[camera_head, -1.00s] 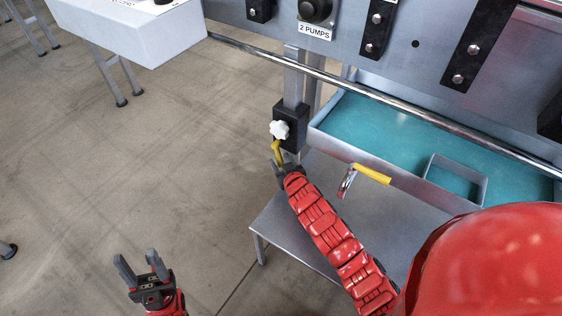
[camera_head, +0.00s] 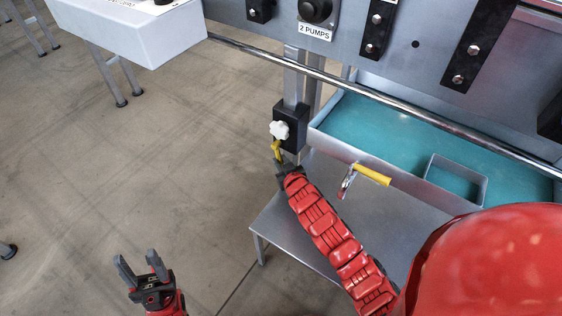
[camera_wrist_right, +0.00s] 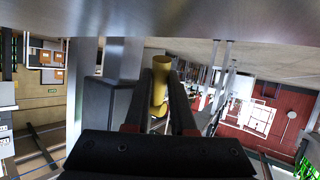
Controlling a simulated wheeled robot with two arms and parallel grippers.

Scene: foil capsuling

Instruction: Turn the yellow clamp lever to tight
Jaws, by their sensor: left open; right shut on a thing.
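The yellow clamp lever (camera_head: 277,148) hangs below a white star knob (camera_head: 279,130) on a black clamp block (camera_head: 294,126) around a grey post. My right gripper (camera_head: 281,165) is shut on the lever's lower part. In the right wrist view the yellow lever (camera_wrist_right: 160,88) stands between the two dark fingers of my right gripper (camera_wrist_right: 160,100). The fingers partly hide it. My left gripper (camera_head: 142,268) is open and empty above the floor at the lower left.
A teal-lined tray (camera_head: 375,165) is right of the post, with a second yellow handle (camera_head: 371,174) at its front wall. A grey shelf (camera_head: 290,228) lies below. A metal rail (camera_head: 390,110) crosses above.

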